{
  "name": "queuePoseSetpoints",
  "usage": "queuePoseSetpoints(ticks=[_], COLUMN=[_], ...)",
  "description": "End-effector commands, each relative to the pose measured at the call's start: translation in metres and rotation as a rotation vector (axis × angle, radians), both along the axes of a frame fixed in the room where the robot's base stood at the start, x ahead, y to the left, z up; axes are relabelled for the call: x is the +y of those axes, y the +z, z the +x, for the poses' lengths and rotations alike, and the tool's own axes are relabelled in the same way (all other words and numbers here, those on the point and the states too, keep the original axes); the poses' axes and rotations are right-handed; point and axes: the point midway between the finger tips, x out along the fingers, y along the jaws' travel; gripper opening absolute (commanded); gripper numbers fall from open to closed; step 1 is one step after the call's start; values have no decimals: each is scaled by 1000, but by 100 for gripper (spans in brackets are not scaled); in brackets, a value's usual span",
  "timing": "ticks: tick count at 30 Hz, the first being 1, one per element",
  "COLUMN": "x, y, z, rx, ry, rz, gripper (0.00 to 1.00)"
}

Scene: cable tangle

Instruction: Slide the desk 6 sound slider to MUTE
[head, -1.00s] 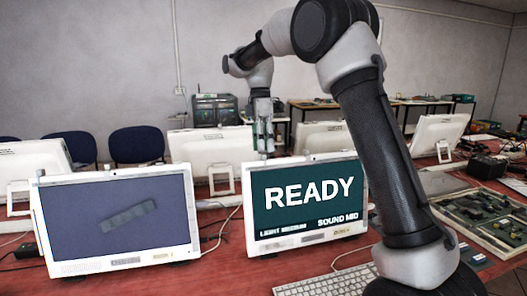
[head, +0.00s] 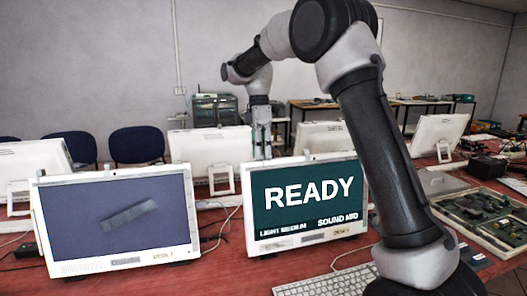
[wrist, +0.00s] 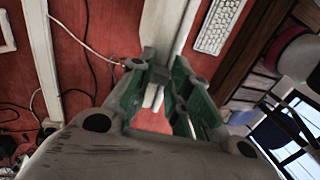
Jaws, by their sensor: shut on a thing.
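The right-hand monitor (head: 250,215) has a white frame and a dark green screen reading READY, LIGHT MEDIUM and SOUND MID. My gripper (head: 263,155) points down behind this monitor's top left edge; the monitor hides any controls on its back. In the wrist view my gripper (wrist: 159,72) has its green-sided fingers closed on a small pale piece (wrist: 153,93) beside a white casing (wrist: 165,25). The piece looks like a slider knob, but its label is not readable. No desk number is readable.
A second monitor (head: 45,225) with a blue-grey screen stands at left. A white keyboard (head: 325,285) lies in front. Cables (wrist: 85,45) run over the red table (wrist: 110,20). More white monitors stand behind, and a tray of parts (head: 475,215) lies at right.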

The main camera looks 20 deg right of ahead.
Motion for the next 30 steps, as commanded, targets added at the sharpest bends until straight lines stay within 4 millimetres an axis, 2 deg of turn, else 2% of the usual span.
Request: queuePoseSetpoints(ticks=[7,15,16,19,30], x=[40,44,44,44,43], y=[0,0,1,0,3], z=[0,0,0,0,1], rx=[-2,-2,-2,-2,-1], ry=[4,0,0,1,1], rz=[0,3,3,3,1], gripper=[0,0,21,39,41])
